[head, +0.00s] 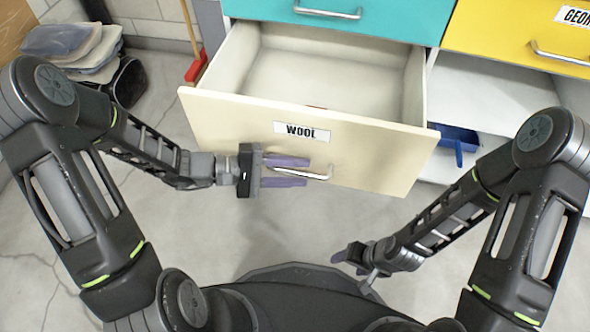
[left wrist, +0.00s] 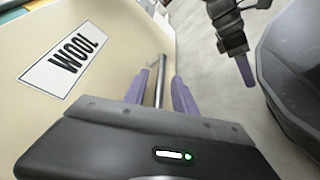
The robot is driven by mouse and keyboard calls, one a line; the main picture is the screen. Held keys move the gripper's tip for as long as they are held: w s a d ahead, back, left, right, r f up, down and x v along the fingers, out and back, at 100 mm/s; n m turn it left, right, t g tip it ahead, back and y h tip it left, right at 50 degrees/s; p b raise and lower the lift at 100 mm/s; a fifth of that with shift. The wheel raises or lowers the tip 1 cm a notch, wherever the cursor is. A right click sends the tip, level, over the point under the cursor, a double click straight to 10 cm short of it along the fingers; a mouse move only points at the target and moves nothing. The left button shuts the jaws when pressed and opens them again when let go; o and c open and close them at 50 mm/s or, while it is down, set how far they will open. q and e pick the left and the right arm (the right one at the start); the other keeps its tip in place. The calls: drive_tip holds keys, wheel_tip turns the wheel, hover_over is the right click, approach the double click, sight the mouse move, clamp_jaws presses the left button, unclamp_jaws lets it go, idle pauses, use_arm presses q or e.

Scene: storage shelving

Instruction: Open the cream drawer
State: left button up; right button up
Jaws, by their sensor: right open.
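The cream drawer (head: 230,105) with the WOOL label (head: 301,132) is pulled well out of its cabinet, and its inside shows. Its metal handle (head: 325,176) is on the lower front; the handle bar also shows in the left wrist view (left wrist: 160,80). My left gripper (head: 306,171) is at the handle, with its purple fingers apart, one on each side of the bar. In the left wrist view gaps show between the bar and both fingers. My right gripper (head: 350,257) is open and empty, low in front of the drawer, clear of it.
A closed teal drawer (head: 400,18) is above, and a yellow drawer (head: 510,35) is at upper right. A blue bin (head: 457,140) sits on a lower shelf at right. A red broom (head: 195,68) and a bin with bags (head: 128,82) stand at left.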

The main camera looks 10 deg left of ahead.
use_arm(q)
drive_tip(key=shift+s+a+r, duration=0.1)
drive_tip(key=shift+a+r, duration=0.05)
drive_tip(key=shift+a, duration=0.25)
drive_tip(key=p+v, duration=0.2)
drive_tip(key=v, duration=0.5)
idle(0.4)
